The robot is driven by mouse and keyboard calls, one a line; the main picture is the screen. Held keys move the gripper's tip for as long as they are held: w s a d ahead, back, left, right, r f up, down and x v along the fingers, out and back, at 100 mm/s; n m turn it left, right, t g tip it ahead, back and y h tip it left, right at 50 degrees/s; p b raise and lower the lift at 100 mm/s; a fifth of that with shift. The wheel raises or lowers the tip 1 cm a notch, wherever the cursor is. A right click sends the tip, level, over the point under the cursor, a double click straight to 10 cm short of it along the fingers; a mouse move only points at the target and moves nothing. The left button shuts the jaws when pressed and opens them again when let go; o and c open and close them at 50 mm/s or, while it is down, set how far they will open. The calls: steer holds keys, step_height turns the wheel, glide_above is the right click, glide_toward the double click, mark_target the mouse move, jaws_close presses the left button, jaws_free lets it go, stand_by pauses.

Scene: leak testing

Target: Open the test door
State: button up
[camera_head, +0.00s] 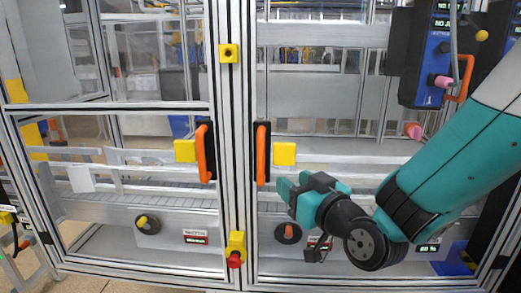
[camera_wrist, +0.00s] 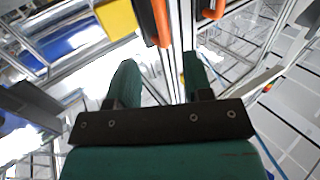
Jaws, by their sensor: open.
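The test cabinet has two framed clear doors. The left door has an orange handle (camera_head: 203,152) and the right door has an orange handle (camera_head: 262,152); both stand upright beside the middle posts (camera_head: 232,120). Both doors look closed. My gripper (camera_head: 284,186) is open and empty, in front of the right door, a little below and right of its handle in the picture. In the wrist view my gripper's teal fingers (camera_wrist: 160,68) are apart, with nothing between them. Two orange handles show beyond the fingertips there, a nearer one (camera_wrist: 161,20) and another at the top (camera_wrist: 213,9).
Yellow blocks (camera_head: 185,151) (camera_head: 285,154) sit beside the handles. A yellow fitting (camera_head: 237,246) with a red button is low on the middle post. A blue instrument panel (camera_head: 431,60) stands at the upper right. Conveyor rails run behind the doors.

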mark_target(263, 160)
steer(key=p+x, duration=0.4)
steer(key=x, duration=0.2)
steer(key=p+x, duration=0.4)
steer(key=x, duration=0.2)
steer(key=shift+w+a+r, duration=0.15)
steer(key=shift+w+r, duration=0.05)
steer(key=shift+w, duration=0.1)
steer(key=shift+w+a+f+p, duration=0.15)
steer(key=shift+w+a+p, duration=0.15)
steer(key=shift+w, duration=0.25)
jaws_close()
